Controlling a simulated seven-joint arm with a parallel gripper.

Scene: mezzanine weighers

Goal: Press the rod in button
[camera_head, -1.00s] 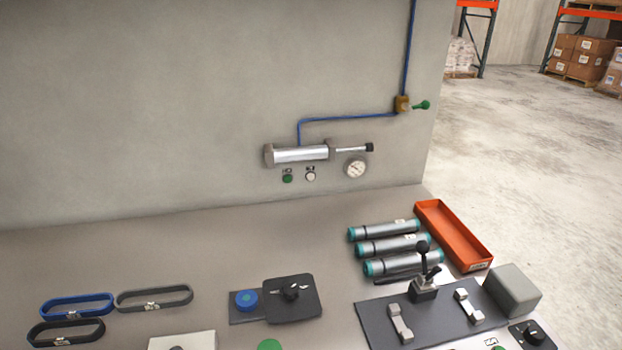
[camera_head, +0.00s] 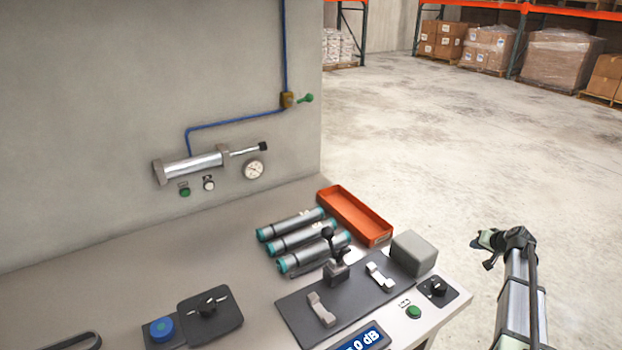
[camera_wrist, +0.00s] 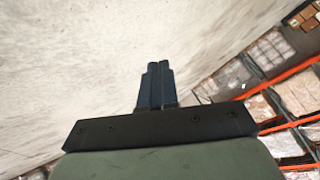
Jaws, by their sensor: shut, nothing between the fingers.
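A silver air cylinder (camera_head: 193,165) is mounted on the grey wall, with its thin rod (camera_head: 245,151) extended to the right and a dark tip on the end. Below it are two small wall buttons, a green one (camera_head: 185,192) and a white one (camera_head: 209,185). Small labels above them are too small to read, so I cannot tell which is the rod in button. My gripper (camera_wrist: 157,68) shows in the wrist view with its dark fingers together and empty, over bare floor. In the head view my arm is at the right, beyond the bench and far from the buttons.
A gauge (camera_head: 254,169) sits right of the buttons. On the bench are several silver tubes (camera_head: 302,238), an orange tray (camera_head: 355,216), a lever (camera_head: 335,262), a grey box (camera_head: 413,253), a blue button (camera_head: 161,328) and a black knob (camera_head: 207,306).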

